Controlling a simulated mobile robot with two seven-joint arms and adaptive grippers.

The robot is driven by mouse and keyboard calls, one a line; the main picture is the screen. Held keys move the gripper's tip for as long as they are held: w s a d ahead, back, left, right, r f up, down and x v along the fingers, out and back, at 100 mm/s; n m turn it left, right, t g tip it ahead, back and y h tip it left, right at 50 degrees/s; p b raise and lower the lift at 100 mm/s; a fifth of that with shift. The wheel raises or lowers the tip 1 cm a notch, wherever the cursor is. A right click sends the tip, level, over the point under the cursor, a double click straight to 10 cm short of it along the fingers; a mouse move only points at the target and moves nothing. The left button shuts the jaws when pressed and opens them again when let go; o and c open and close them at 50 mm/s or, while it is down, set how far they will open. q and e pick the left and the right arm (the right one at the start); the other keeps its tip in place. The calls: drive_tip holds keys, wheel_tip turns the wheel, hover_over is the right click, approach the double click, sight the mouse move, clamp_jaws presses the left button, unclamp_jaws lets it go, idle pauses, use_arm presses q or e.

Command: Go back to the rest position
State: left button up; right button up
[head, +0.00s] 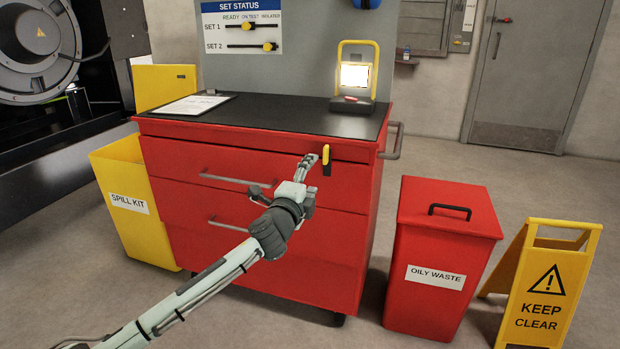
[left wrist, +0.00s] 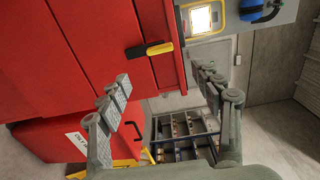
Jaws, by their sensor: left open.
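My left gripper (head: 308,166) is in front of the red tool cabinet (head: 180,158), near the right end of its upper front. It also shows in the left wrist view (left wrist: 160,78), where its two fingers are apart with nothing between them. A yellow and black handle-like piece (head: 326,158) is on the cabinet front just beyond the fingertips. In the left wrist view this yellow and black piece (left wrist: 158,48) lies past the fingers, apparently clear of them. My right gripper is in neither view.
A lit yellow work lamp (head: 357,76) and a clipboard (head: 195,105) are on the black cabinet top. A yellow spill kit bin (head: 128,205) stands left. A red oily waste bin (head: 440,255) and a yellow keep-clear sign (head: 545,285) stand right. Floor beyond them is open.

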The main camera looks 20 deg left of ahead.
use_arm(q)
drive_tip(key=shift+s, duration=0.15)
drive_tip(key=s+a+f+n+g+y, duration=0.15)
drive_tip(key=s+f+n+g, duration=0.3)
drive_tip(key=s+f, duration=0.75)
drive_tip(key=s+a+f+n+g+y, duration=0.1)
drive_tip(key=s+a+f+n+g, duration=0.4)
drive_tip(key=f, duration=1.1)
drive_tip(key=s+f+n+g, duration=0.1)
drive_tip(key=s+f, duration=0.3)
drive_tip(key=s, duration=0.5)
drive_tip(key=s+f+n+g, duration=0.2)
drive_tip(key=s+f+n, duration=0.2)
drive_tip(key=s, duration=0.5)
drive_tip(key=s+f+n+g, duration=0.2)
drive_tip(key=s+f, duration=0.2)
drive_tip(key=s, duration=0.5)
drive_tip(key=shift+h, duration=0.35)
